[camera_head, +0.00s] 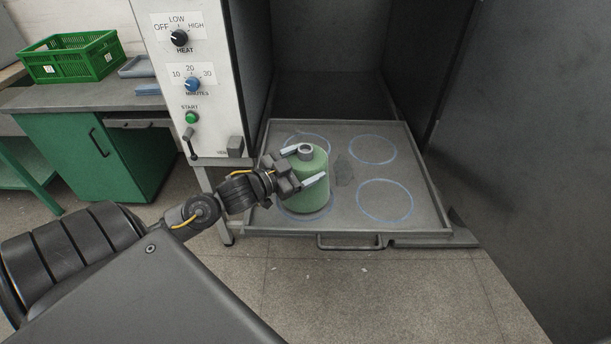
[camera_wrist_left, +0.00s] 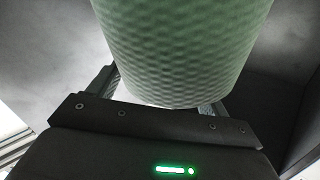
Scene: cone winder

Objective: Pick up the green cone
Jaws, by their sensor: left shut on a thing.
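The green cone (camera_head: 311,186) stands upright on the front left part of the grey pull-out tray (camera_head: 342,221), over one of its drawn circles. A grey core shows at its top. My left gripper (camera_head: 308,166) reaches in from the left with its fingers on either side of the cone's upper part, and it is shut on the cone. In the left wrist view the green textured cone (camera_wrist_left: 180,50) fills the upper middle, between the fingers. My right gripper is not in view.
The tray has blue circles, with the right ones empty, and a front handle (camera_head: 350,246). A white control panel (camera_head: 190,75) with knobs stands at left. A large dark panel (camera_head: 530,120) stands at right. A green crate (camera_head: 70,60) sits on the bench (camera_head: 60,98).

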